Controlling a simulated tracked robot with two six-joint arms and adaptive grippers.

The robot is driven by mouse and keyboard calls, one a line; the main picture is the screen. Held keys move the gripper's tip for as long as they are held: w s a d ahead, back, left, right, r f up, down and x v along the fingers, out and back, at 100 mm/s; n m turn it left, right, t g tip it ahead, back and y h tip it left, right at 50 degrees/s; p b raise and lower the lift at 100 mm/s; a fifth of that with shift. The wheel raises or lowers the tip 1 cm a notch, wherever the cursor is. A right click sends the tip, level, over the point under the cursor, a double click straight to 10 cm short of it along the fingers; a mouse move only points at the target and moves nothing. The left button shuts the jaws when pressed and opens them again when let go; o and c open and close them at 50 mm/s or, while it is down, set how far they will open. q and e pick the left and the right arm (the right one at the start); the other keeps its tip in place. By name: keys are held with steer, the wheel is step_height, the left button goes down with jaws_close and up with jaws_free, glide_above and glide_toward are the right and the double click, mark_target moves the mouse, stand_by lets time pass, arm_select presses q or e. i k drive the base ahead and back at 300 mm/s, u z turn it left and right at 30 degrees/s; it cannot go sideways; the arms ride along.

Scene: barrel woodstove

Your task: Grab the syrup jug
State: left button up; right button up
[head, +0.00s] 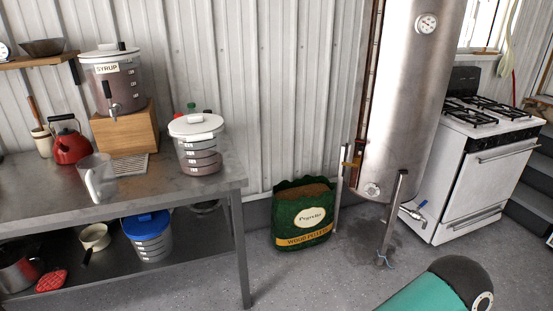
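A white lidded container labelled SYRUP (112,85), with a tap low on its front, stands on a wooden box (126,135) on the metal table. A clear, empty-looking jug (98,178) with a handle on its left side stands upright near the front of the table (150,197). I cannot tell for sure which of these is the syrup jug. Neither of my grippers shows in the head view.
A red kettle (71,147) is close behind the jug. A lidded graduated bucket (197,148) stands near the table's right end. The lower shelf holds a blue-lidded bucket (149,238) and pots. A pellet bag (303,213), steel tank (405,95) and stove (475,160) stand rightward.

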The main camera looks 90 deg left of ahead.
mark_target(96, 171)
steer(key=z, duration=0.55)
steer(key=i, duration=0.2)
steer(key=u, duration=3.2)
steer(key=i, duration=0.3)
steer(key=u, duration=1.85)
steer(key=k, duration=0.65)
steer(key=u, duration=0.45)
steer(key=i, duration=1.7)
steer(key=z, duration=0.4)
